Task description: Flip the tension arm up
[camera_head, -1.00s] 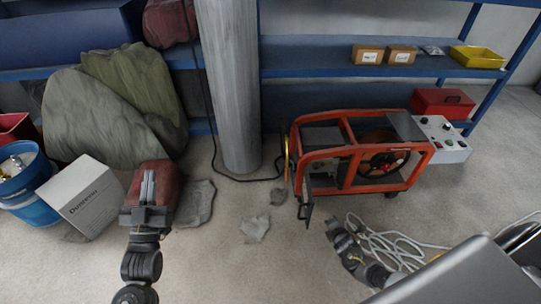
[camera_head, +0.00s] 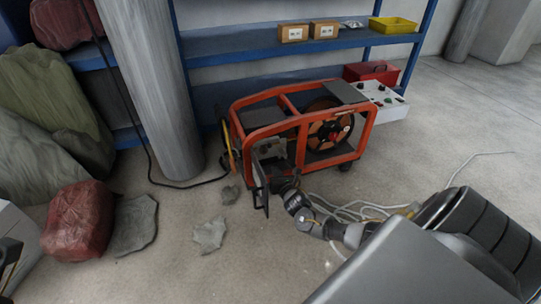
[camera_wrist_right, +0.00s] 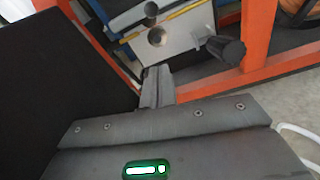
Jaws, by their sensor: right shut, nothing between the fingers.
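The orange-framed machine (camera_head: 300,130) stands on the floor in the head view. Its front end holds a grey metal block (camera_wrist_right: 175,45) with a round hole and a black knobbed handle (camera_wrist_right: 226,48), seen in the wrist view. I cannot tell for sure which part is the tension arm. My right gripper (camera_head: 284,184) is at the machine's front lower corner, beside a dark open panel (camera_head: 261,185). In the wrist view its fingers (camera_wrist_right: 157,86) are shut and empty, just short of the block and below left of the handle. My left gripper (camera_head: 8,256) is partly cut off at the left edge.
A grey control box (camera_head: 380,100) sits at the machine's right end. White cables (camera_head: 350,209) lie behind my right forearm. A grey pillar (camera_head: 150,90), a red sack (camera_head: 80,221) and flat grey pieces (camera_head: 210,234) are to the left. Blue shelving (camera_head: 250,45) stands behind.

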